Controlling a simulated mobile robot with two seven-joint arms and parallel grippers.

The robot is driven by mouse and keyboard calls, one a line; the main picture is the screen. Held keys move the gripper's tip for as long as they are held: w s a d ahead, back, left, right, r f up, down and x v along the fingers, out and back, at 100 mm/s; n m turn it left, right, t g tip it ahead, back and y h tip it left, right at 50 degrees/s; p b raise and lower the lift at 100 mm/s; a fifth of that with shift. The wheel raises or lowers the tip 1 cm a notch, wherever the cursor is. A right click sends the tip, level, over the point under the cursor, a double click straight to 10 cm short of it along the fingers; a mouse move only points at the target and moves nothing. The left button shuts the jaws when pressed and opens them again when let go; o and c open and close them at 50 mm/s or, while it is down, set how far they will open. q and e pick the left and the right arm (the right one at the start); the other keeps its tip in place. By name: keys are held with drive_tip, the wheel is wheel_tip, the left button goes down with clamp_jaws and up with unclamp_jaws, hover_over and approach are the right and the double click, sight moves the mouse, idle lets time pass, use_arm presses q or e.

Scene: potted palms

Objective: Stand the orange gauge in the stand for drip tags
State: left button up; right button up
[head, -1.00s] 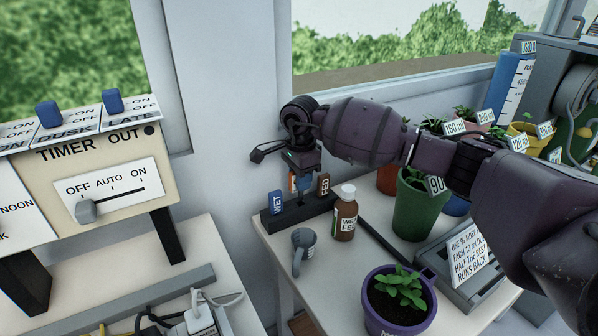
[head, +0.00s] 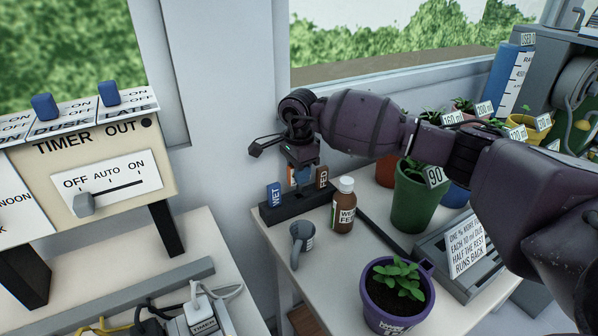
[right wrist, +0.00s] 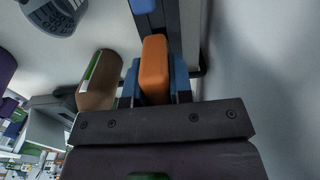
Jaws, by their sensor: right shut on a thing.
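The stand for drip tags (head: 290,212) is a dark block at the back left corner of the right-hand table. A blue WET tag (head: 274,195) stands at its left end and a brown FED tag (head: 322,176) at its right. My right gripper (head: 303,180) points down over the stand's middle, between these tags. It is shut on the orange gauge (right wrist: 155,70), which shows between the blue fingers in the right wrist view. The gauge's lower end is hidden, so I cannot tell whether it is inside the stand. My left gripper is not in view.
A brown feed bottle (head: 343,208) stands close right of the stand. A purple pot (head: 390,312), a green pot (head: 413,205) and a grey tray (head: 460,292) stand farther right. A timer panel (head: 100,170) is at left.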

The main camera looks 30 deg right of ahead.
sight(299, 192)
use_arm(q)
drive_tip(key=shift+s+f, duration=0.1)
use_arm(e)
drive_tip(key=shift+f, duration=0.15)
drive_tip(key=shift+f+b, duration=0.3)
drive_tip(key=shift+f, duration=0.65)
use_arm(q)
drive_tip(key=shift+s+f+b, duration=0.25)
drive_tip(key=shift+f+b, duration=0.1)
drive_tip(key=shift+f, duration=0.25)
use_arm(e)
drive_tip(key=shift+f, duration=1.2)
drive_tip(key=o, duration=1.3)
drive_tip(key=shift+r, duration=0.1)
drive_tip(key=shift+r+p, duration=0.55)
drive_tip(key=shift+r, duration=1.05)
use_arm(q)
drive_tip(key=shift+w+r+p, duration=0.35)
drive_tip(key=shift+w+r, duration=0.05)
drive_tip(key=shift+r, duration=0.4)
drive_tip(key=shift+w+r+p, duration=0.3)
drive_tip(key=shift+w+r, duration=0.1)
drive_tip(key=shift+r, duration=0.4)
use_arm(e)
drive_tip(key=shift+r, duration=2.4)
